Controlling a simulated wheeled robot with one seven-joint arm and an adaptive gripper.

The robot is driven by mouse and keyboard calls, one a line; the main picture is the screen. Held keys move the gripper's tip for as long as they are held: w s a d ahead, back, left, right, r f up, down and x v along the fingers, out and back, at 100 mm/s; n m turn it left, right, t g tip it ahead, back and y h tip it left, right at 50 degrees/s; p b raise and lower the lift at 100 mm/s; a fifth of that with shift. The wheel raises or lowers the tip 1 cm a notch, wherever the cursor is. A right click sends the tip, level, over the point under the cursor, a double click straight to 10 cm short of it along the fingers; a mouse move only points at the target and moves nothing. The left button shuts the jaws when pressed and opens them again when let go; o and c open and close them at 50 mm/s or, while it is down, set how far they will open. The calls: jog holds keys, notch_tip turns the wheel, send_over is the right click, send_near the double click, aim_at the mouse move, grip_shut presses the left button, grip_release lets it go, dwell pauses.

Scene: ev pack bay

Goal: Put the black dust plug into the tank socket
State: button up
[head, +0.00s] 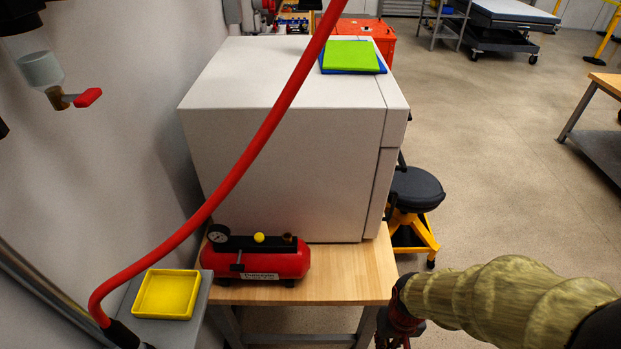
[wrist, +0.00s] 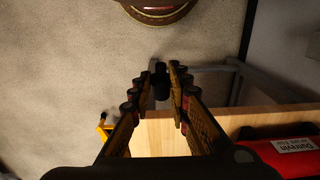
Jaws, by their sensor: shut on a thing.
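My gripper (wrist: 160,92) is shut on the black dust plug (wrist: 160,78), which shows as a small dark piece between the fingertips in the wrist view. In the head view my gripper (head: 397,325) is low, right of the wooden table's front corner, and the plug cannot be made out there. The red tank (head: 262,264) lies on the table, left of my gripper, with a gauge, a yellow knob and a brass-coloured fitting, seemingly the socket (head: 287,238), on top. Part of the tank (wrist: 285,155) shows at lower right in the wrist view; the socket is outside that view.
A large pale cabinet (head: 280,145) stands behind the tank on the wooden table (head: 340,275). A red hose (head: 235,170) arches in front of it. A yellow tray (head: 166,294) lies at left. A black stool (head: 416,188) stands right of the table; open floor lies beyond.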

jog(key=w+r, duration=0.2)
jog(key=w, duration=0.7)
jog(key=w+r, duration=0.2)
jog(key=w, duration=0.6)
jog(key=w+f, duration=0.6)
jog(key=w, duration=0.2)
jog(key=shift+w+f, duration=0.25)
jog(key=shift+f, duration=0.05)
